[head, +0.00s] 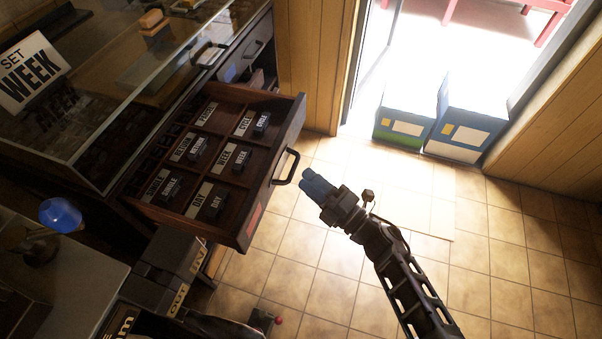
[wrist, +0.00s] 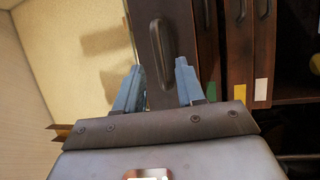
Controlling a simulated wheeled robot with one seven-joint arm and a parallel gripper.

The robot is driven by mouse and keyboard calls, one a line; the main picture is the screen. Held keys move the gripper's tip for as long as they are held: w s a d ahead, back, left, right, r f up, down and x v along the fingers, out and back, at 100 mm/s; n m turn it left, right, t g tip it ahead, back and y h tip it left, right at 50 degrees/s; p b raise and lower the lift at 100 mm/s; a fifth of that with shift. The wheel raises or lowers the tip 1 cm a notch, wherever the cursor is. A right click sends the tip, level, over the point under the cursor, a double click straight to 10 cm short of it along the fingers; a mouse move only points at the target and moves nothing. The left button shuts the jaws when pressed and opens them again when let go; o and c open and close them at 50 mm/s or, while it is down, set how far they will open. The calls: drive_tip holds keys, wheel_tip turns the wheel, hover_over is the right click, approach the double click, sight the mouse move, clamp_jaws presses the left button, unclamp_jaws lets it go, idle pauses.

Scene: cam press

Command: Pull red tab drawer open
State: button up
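The dark wooden drawer (head: 268,196) stands pulled out of the cabinet in the head view, with a red tab (head: 254,220) on its front. Its black bar handle (head: 287,167) is on the front panel; the handle also shows in the wrist view (wrist: 160,52). My gripper (head: 309,180) is just right of the handle, with a small gap to it. In the wrist view my gripper (wrist: 158,66) has its blue fingers spread, with the handle ahead between them and nothing gripped. The red tab is not visible in the wrist view.
The drawer holds several labelled blocks (head: 216,201) in compartments. Other drawer fronts with yellow (wrist: 233,91) and pale (wrist: 261,90) tabs are beside it. A glass case (head: 120,75) stands above left. Two boxes (head: 467,119) stand by the doorway.

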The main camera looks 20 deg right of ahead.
drive_tip(key=shift+v, duration=1.9)
drive_tip(key=s+d+r+m+g+h, duration=0.1)
drive_tip(key=s+r+m+h, duration=0.2)
drive_tip(key=s+r+m, duration=0.3)
drive_tip(key=s+d+r+m+h, duration=0.1)
drive_tip(key=s+r+m+h, duration=0.2)
drive_tip(key=s+r+m, duration=0.4)
drive_tip(key=s+d+r+m+g+h, duration=0.1)
drive_tip(key=s+r+m+h, duration=0.2)
drive_tip(key=s, duration=1.7)
wheel_tip(320, 180, up, 5)
drive_tip(key=m, duration=0.7)
drive_tip(key=shift+s+d+f+g+h, duration=0.25)
drive_tip(key=shift+s+d+g+h, duration=0.05)
drive_tip(key=shift+d, duration=0.1)
idle(1.5)
